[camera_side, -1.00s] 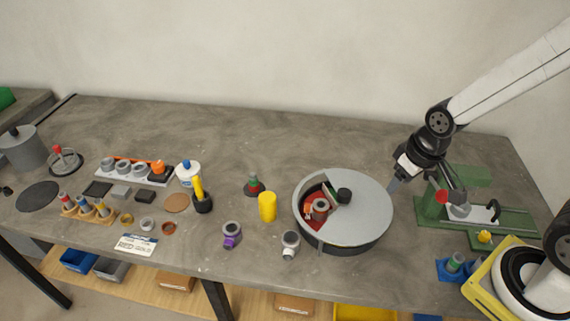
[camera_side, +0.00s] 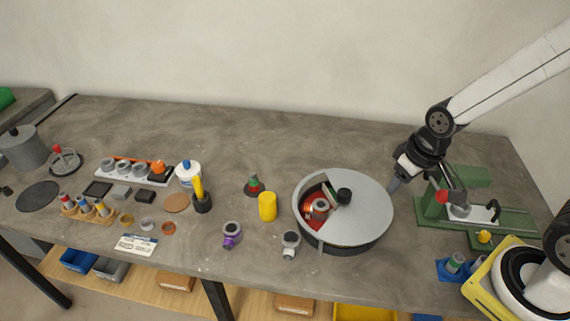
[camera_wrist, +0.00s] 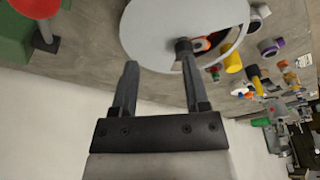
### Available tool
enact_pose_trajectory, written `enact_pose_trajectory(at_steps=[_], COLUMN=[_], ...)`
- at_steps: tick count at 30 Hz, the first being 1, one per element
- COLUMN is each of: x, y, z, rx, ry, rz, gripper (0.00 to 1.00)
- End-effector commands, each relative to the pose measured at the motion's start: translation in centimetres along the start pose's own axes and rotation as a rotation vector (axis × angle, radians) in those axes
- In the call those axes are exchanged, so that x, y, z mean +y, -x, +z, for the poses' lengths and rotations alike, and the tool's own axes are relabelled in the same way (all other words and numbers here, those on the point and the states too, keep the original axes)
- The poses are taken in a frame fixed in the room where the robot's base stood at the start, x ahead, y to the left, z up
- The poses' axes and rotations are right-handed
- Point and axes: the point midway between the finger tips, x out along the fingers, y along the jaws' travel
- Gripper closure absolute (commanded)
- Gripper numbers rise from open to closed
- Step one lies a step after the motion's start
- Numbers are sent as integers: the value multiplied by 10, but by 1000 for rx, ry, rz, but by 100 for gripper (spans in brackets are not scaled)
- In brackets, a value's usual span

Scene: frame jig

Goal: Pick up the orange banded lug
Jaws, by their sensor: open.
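The likely orange banded lug shows as a grey ring with a reddish-orange band (camera_side: 320,207) inside a round drum (camera_side: 362,238), seen through the opening in its grey lid (camera_side: 365,205). In the wrist view an orange patch of it (camera_wrist: 203,43) shows beside the lid's dark knob (camera_wrist: 183,46); the rest is hidden. My gripper (camera_side: 394,186) is beside the drum's right edge, apart from the lug. In the wrist view my gripper (camera_wrist: 158,56) is open, with nothing between its fingers.
A purple-banded lug (camera_side: 231,234) and a pale-banded lug (camera_side: 290,244) stand left of the drum. A green fixture (camera_side: 470,176) is at the right. The bench behind the drum is clear.

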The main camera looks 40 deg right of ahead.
Motion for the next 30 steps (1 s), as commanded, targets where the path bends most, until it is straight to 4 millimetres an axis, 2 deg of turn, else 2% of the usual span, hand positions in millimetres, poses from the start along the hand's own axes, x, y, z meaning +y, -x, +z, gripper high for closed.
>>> enact_pose_trajectory(at_steps=[3,5,7,8,20,26,30], x=[0,0,0,0,-2,-11,-21], y=[0,0,0,0,-3,-15,-30], z=[0,0,0,0,-7,-29,-51], rx=[0,0,0,0,-10,-42,-76], ry=[0,0,0,0,46,205,380], rz=[0,0,0,0,-2,-11,-24], gripper=[41,25,3,0,0,0,0])
